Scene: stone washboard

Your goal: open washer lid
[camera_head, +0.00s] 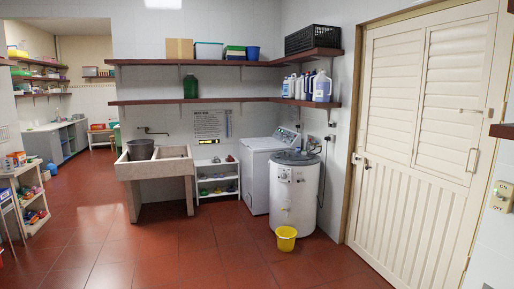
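A white top-loading washer (257,175) stands in the corner against the back wall. Its lid (266,144) looks shut, and its control panel (287,137) is at the back. A round white washing machine (294,203) with knobs on its front and a dark, closed-looking round lid (296,158) stands in front and to the right of it. This round machine hides part of the white washer. My gripper is not in view.
A yellow bucket (286,238) stands on the floor before the round machine. The stone washboard sink (157,170) and a small white rack (217,180) are to the left. A white louvred door (420,140) is at right. The red tiled floor (190,255) in front is clear.

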